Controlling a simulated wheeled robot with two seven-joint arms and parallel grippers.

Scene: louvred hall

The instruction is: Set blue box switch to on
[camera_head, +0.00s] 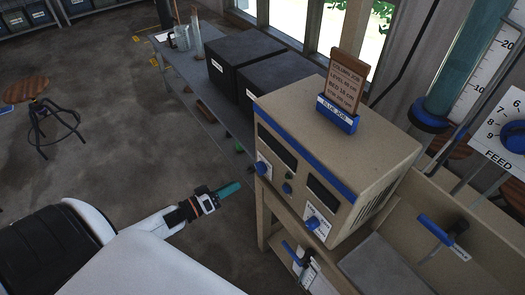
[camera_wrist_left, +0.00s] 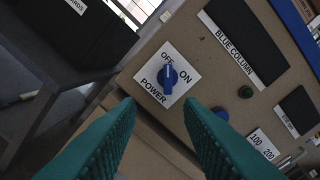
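The beige control box with a blue stripe (camera_head: 345,150) stands right of centre on a bench. Its blue power knob (camera_head: 262,168) is at the front's left end. In the left wrist view the knob (camera_wrist_left: 167,76) sits on a white plate marked OFF at the top, ON at the right and POWER below. The knob's grip stands nearly upright, towards OFF. A label reading BLUE COLUMN (camera_wrist_left: 231,48) is beside it. My left gripper (camera_head: 238,187) is just left of the box front, facing the knob. Its teal fingers (camera_wrist_left: 163,135) are apart, with nothing between them. My right gripper is not visible.
A second blue knob (camera_head: 312,224) is lower right on the box front. A brown sign (camera_head: 345,80) stands on top. Black boxes (camera_head: 238,52) rest on a grey bench behind. A stool (camera_head: 32,95) stands far left; open floor lies between.

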